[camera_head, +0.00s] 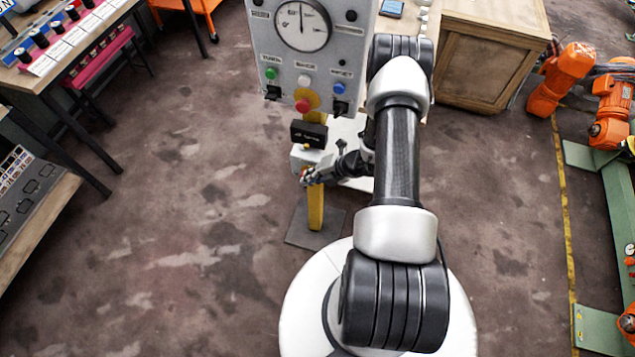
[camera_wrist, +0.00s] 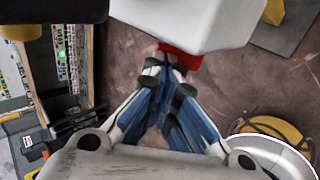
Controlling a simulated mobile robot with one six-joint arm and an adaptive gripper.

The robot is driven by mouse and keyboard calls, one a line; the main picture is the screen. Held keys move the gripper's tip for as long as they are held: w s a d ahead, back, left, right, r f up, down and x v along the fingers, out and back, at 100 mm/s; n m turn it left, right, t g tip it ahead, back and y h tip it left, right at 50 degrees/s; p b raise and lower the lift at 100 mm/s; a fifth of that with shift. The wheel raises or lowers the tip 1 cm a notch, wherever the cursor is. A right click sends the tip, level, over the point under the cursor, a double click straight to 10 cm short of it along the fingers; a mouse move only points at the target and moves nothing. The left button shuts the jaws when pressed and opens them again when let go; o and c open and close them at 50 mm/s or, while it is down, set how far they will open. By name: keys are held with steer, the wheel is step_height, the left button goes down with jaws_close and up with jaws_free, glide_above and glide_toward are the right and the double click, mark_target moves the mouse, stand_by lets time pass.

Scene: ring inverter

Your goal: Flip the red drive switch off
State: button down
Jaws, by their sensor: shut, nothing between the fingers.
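A white box (camera_head: 300,156) is mounted on the yellow post, below the control panel. In the wrist view the white box (camera_wrist: 200,22) fills the upper middle, and a red part (camera_wrist: 186,60), apparently the drive switch, shows at its lower edge. My gripper (camera_wrist: 167,76) is shut and empty, with its fingertips right at the red part and partly covering it. I cannot tell whether they touch. In the head view my gripper (camera_head: 308,176) reaches in from the right, just below the white box. The switch's position is not readable.
The grey control panel (camera_head: 345,62) above carries a gauge, coloured buttons and a red mushroom button (camera_head: 305,104). A small black box (camera_head: 309,133) sits on the yellow post (camera_head: 316,205). A wooden crate (camera_head: 487,70) and orange robot arms (camera_head: 560,80) stand right.

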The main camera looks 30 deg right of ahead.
steer(key=shift+r, duration=0.15)
steer(key=shift+r+p, duration=0.55)
steer(key=shift+r, duration=0.15)
steer(key=f+p+v, duration=0.1)
steer(key=p+v, duration=0.2)
steer(key=v, duration=1.1)
steer(key=shift+s+d+p, duration=0.3)
steer(key=shift+s+p, duration=0.05)
steer(key=shift+p, duration=0.05)
